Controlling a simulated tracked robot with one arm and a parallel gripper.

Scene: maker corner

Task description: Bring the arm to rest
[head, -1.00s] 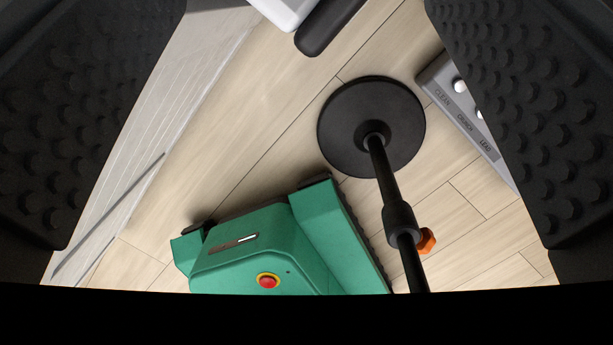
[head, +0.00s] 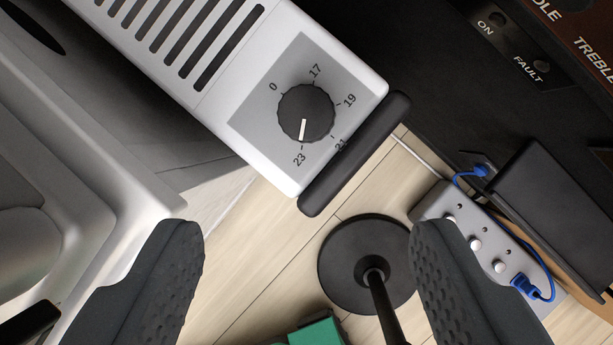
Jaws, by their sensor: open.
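My gripper (head: 308,260) shows at the bottom of the head view, with one dark textured finger at the left and one at the right. The fingers stand wide apart and nothing is between them in their grip. Beyond the gap, the wooden floor and part of a round black stand base (head: 345,262) show. The right finger overlaps the edge of that base in the picture; I cannot tell the distance between them.
A white heater with a dial (head: 306,113) and a dark end foot (head: 355,153) lies ahead. A grey pedal box (head: 475,240) with blue cables is at right, near a black amplifier (head: 470,85). A pale metal tub (head: 110,215) is at left. Green casing (head: 318,332) shows below.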

